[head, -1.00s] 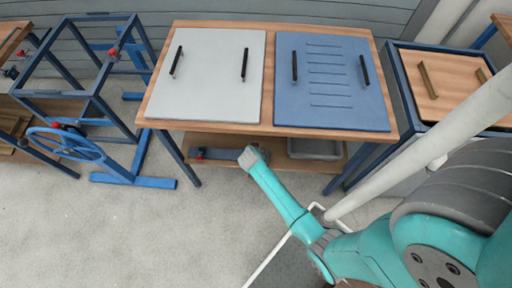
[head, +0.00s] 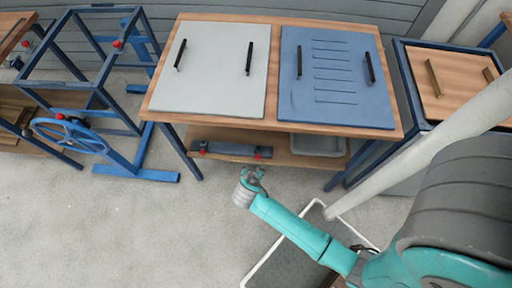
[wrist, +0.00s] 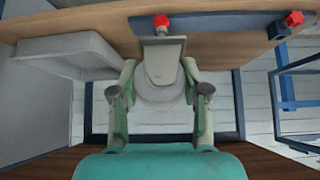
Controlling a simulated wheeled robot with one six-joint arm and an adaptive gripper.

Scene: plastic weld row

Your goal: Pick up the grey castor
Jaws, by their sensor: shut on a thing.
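The grey castor (wrist: 163,68) is between the two fingers of my gripper (wrist: 160,80) in the wrist view, with its flat plate toward the shelf and a pale rounded part below. The fingers press on it from left and right, so my gripper is shut on it. In the head view my gripper (head: 252,178) is in front of the lower shelf of the middle table, above the floor. There the castor is too small and too covered by the fingers to make out clearly.
The lower shelf (head: 271,158) holds a dark bar with red knobs (head: 230,150) and a grey bin (head: 318,145). Grey and blue panels with handles lie on the tabletop. A blue frame with a handwheel (head: 70,135) stands left. Open floor (head: 130,235) lies front left.

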